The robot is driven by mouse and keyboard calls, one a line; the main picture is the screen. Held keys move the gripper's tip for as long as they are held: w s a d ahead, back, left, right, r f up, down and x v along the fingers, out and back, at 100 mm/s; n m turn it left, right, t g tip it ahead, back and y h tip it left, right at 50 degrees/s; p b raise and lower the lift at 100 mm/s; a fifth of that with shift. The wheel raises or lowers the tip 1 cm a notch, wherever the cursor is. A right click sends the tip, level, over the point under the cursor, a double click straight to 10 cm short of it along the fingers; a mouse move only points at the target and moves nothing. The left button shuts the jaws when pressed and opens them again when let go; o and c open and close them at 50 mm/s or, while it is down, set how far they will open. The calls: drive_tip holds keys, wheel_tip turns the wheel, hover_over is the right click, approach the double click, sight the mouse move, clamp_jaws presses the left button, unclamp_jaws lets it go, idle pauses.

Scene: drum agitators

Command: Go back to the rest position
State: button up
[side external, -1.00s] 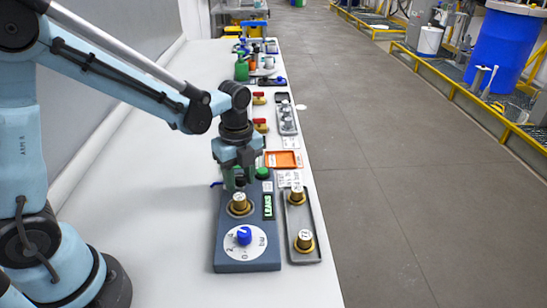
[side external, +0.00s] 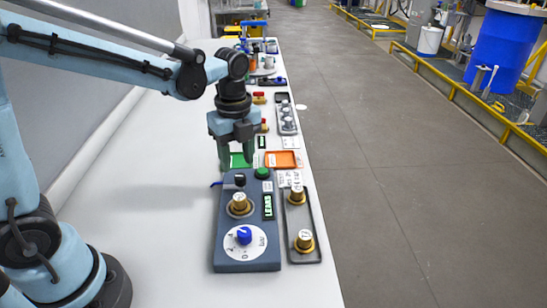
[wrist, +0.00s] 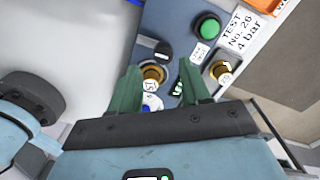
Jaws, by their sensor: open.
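My gripper (side external: 237,160) is open and empty, above the far end of the blue-grey test panel (side external: 229,258). Its two green fingers also show apart in the wrist view (wrist: 160,88). The panel carries a brass fitting (side external: 239,204), a blue knob (side external: 244,236) on a white dial, a black knob (side external: 239,180), a green button (side external: 262,173) and a lit display (side external: 268,206) with green letters. The fingers are clear of the brass fitting. In the wrist view the fingers partly hide the panel.
A grey tray (side external: 294,222) with two brass fittings stands right of the panel. Several tools and parts line the far table. The white table left of the panel is bare.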

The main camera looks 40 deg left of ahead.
drive_tip(key=shift+s+r+n, duration=0.15)
drive_tip(key=shift+n, duration=0.15)
drive_tip(key=s+r+n+t, duration=0.1)
drive_tip(key=s+n+t, duration=0.2)
drive_tip(key=n, duration=0.7)
drive_tip(key=s+a+r+n+t, duration=0.1)
drive_tip(key=s+n+t, duration=0.3)
drive_tip(key=n, duration=0.6)
drive_tip(key=shift+r, duration=0.75)
